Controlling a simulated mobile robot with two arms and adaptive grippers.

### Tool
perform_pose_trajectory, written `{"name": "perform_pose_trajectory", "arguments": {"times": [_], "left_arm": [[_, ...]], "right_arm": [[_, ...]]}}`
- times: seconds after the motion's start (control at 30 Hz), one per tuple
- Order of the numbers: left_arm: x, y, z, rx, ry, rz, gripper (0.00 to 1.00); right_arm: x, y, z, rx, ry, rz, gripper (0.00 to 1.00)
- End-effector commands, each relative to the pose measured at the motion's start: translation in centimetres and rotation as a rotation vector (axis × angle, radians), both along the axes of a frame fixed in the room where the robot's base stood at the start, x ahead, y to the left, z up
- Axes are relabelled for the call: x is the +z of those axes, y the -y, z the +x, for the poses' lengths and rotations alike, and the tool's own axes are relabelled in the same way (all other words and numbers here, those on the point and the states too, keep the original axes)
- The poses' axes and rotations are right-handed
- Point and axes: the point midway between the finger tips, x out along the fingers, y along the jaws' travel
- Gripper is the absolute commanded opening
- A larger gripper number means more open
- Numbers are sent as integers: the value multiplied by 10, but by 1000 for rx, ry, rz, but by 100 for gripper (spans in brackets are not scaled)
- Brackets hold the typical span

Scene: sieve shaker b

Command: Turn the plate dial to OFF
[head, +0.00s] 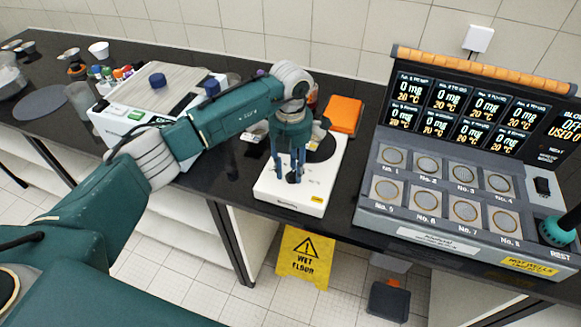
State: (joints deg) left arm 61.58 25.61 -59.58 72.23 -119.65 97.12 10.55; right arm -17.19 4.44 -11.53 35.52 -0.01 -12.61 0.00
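The white plate unit (315,190) stands on the dark bench in the middle of the head view. It has a dark round top, partly hidden behind my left gripper. Its small dark dial (293,178) is on the sloping front panel. My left gripper (289,174) points down over this panel, with its two blue fingers apart on either side of the dial. A gap shows between the left finger and the dial; contact on the right side is unclear. The dial's setting is too small to read. My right gripper is not in view.
A grey block with several round wells (465,210) and lit displays stands at right, close to the plate unit. A white-sided box (150,85) stands behind my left arm. An orange item (344,114) lies behind the plate unit. A yellow wet-floor sign (304,256) is below.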

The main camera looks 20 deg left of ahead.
Motion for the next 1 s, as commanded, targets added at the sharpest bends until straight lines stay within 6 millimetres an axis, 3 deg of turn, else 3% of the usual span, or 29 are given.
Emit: {"name": "perform_pose_trajectory", "arguments": {"times": [0.03,0.13,0.17,0.57,1.0], "left_arm": [[0,0,0,0,0,0,21],[0,0,0,0,0,0,1],[0,0,0,0,0,0,0],[0,0,0,58,1,0,0],[-1,-1,-2,404,1,0,0]], "right_arm": [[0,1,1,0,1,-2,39],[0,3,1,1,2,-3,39],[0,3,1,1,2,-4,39],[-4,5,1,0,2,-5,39],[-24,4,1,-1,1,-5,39]]}}
